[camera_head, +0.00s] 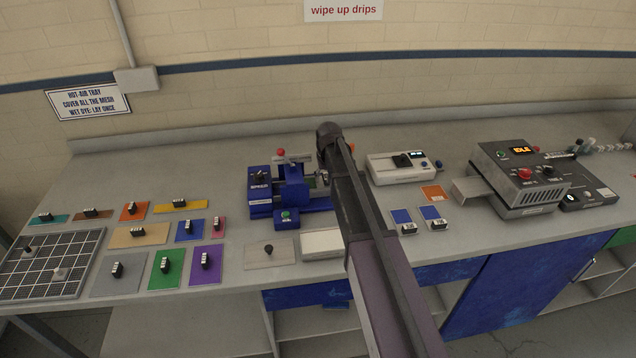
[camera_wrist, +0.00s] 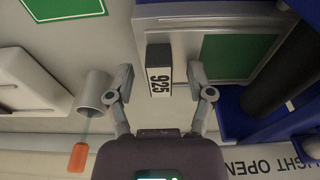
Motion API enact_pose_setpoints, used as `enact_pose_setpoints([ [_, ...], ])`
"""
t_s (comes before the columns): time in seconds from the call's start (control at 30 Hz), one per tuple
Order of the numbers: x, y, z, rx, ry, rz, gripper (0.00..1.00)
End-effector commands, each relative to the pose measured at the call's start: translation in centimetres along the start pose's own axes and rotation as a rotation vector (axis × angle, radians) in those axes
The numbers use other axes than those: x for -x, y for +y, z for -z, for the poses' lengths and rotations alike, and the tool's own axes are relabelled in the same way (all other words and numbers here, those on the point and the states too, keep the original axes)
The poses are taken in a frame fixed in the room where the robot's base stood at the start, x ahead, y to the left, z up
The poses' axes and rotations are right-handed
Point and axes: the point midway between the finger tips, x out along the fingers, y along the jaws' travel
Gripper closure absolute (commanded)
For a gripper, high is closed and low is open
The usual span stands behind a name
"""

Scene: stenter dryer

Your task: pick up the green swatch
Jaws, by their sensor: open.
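In the wrist view, a green swatch (camera_wrist: 228,57) lies in a grey plate beside dark blue machine parts. A black block (camera_wrist: 159,53) with a white label, reading 925, stands at the plate's left edge. My gripper (camera_wrist: 161,80) is open, its fingers on either side of this block; whether they touch it is unclear. In the head view, a bit of green (camera_head: 312,183) shows at the blue machine (camera_head: 286,187), and my arm hides most of the gripper there. Another green swatch (camera_head: 156,283) with a black clip lies among the coloured swatches at the left.
Several coloured swatches and a black mesh tray (camera_head: 45,270) cover the left of the bench. A white device (camera_head: 396,170) and a grey machine (camera_head: 520,180) stand to the right. In the wrist view, a grey cylinder (camera_wrist: 93,88) stands close beside the left finger.

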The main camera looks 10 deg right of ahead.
Motion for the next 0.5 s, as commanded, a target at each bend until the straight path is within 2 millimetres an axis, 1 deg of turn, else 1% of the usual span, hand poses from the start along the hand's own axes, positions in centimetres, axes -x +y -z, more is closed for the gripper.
enact_pose_setpoints([
  [0.17,0.00,-0.01,0.00,0.000,0.000,0.000,0.31],
  [0.2,0.00,-0.01,0.00,0.000,0.000,0.000,0.43],
  [0.27,0.00,-0.01,0.00,0.000,0.000,0.000,0.61],
  [0.3,0.00,-0.04,0.00,0.001,0.000,0.000,0.73],
  [0.4,-0.01,-0.09,-0.01,0.001,0.000,0.000,1.00],
  [0.5,-0.01,-0.09,-0.01,0.001,0.000,0.000,1.00],
])
